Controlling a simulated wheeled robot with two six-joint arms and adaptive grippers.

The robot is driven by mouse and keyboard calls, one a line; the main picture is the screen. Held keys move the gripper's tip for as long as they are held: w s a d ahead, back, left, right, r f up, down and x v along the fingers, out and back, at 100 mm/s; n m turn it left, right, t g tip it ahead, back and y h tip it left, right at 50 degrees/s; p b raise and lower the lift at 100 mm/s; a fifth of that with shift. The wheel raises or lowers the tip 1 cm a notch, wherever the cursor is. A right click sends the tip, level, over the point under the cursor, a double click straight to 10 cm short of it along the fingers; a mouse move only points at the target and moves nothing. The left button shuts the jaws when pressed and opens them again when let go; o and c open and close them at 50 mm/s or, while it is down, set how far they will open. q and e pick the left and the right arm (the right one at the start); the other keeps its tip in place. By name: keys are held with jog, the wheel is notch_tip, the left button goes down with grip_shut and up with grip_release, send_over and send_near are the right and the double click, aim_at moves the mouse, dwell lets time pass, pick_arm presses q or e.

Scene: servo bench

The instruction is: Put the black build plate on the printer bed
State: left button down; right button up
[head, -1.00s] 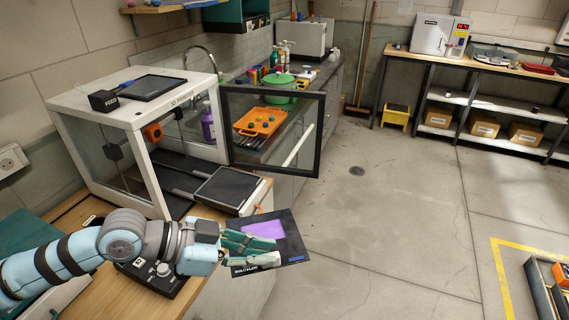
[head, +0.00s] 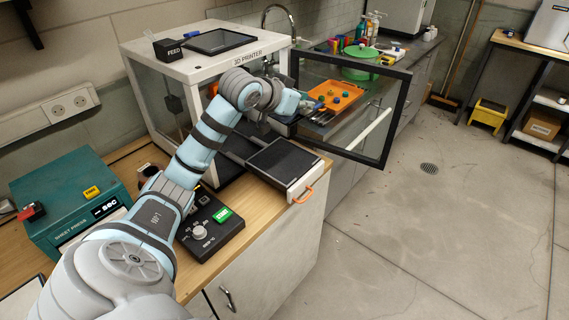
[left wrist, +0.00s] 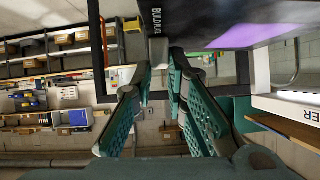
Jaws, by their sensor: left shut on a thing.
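The black build plate (left wrist: 205,22) fills the top of the left wrist view, with white lettering at its edge and a purple patch on its face. My left gripper (left wrist: 160,58) is shut on its edge. In the head view the left gripper (head: 282,98) is up by the printer's open door, and the arm hides most of it; the plate is hard to make out there. The printer bed (head: 284,161) is a dark square on a white slide-out carriage in front of the printer, with an orange handle. It looks bare. My right gripper is not in view.
The white 3D printer (head: 205,48) stands on the wooden bench. Its dark-framed glass door (head: 398,112) is swung open beside the bed. An orange tray (head: 335,97) lies behind the door. A control box (head: 210,228) and a teal sheet press (head: 65,200) are nearer.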

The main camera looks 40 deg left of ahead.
pick_arm(q)
jog(key=shift+y, duration=0.3)
jog(key=f+b, duration=0.1)
jog(key=f, duration=0.5)
jog(key=f+b, duration=0.1)
jog(key=f, duration=0.6)
jog(key=a+f, duration=0.1)
jog(key=f, duration=0.5)
jog(key=shift+s+f+b, duration=0.2)
jog(key=shift+s+b, duration=0.05)
jog(key=shift+b, duration=0.15)
jog(key=c, duration=1.7)
grip_release()
jog(key=shift+o, duration=0.6)
